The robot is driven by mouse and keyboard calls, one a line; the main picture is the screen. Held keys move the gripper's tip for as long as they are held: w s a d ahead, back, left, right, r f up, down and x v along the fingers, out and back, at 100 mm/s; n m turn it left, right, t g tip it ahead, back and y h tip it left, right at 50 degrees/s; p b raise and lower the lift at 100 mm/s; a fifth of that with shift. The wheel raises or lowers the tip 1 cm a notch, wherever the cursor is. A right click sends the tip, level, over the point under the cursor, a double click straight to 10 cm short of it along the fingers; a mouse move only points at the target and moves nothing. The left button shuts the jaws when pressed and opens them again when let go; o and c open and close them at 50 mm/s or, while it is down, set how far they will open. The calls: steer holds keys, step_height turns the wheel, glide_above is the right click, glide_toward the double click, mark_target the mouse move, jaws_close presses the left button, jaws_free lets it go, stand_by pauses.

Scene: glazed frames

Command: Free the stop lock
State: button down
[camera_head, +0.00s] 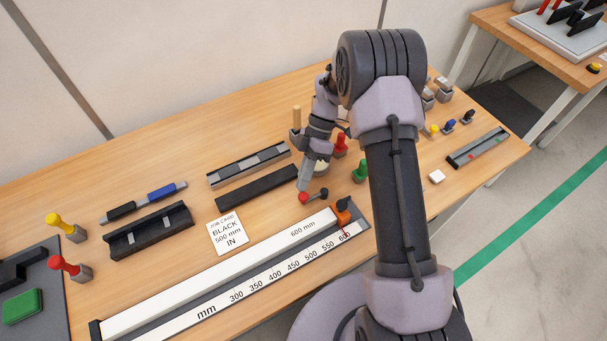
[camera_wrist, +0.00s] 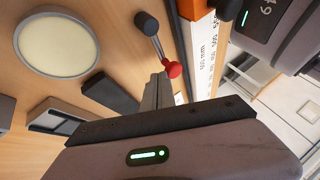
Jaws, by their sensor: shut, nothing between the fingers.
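A lever with a red ball (camera_head: 303,197) at one end and a black knob (camera_head: 324,192) at the other lies beside the orange stop (camera_head: 341,212). The stop sits at the 600 end of the white ruler rail (camera_head: 225,275). In the wrist view, the red ball (camera_wrist: 174,69), the black knob (camera_wrist: 147,22) and part of the orange stop (camera_wrist: 194,8) show. My gripper (camera_head: 304,187) is shut and empty, its tips right at the red ball. In the wrist view, the fingers (camera_wrist: 158,88) are together just below the ball. I cannot tell whether they touch it.
A job card (camera_head: 227,231) reads "BLACK 500 mm IN". Black bars (camera_head: 256,188), a grey-striped rail (camera_head: 249,164) and a black channel (camera_head: 150,230) lie left of my gripper. Red (camera_head: 340,144) and green (camera_head: 360,171) knobbed pieces stand close behind it. A pale round disc (camera_wrist: 57,42) is nearby.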

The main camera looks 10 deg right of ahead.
stand_by(0.6)
steer(key=p+v, duration=0.4)
steer(key=v, duration=1.3)
steer(key=shift+r+p, duration=0.15)
steer(key=shift+p, duration=0.25)
steer(key=shift+w, duration=0.1)
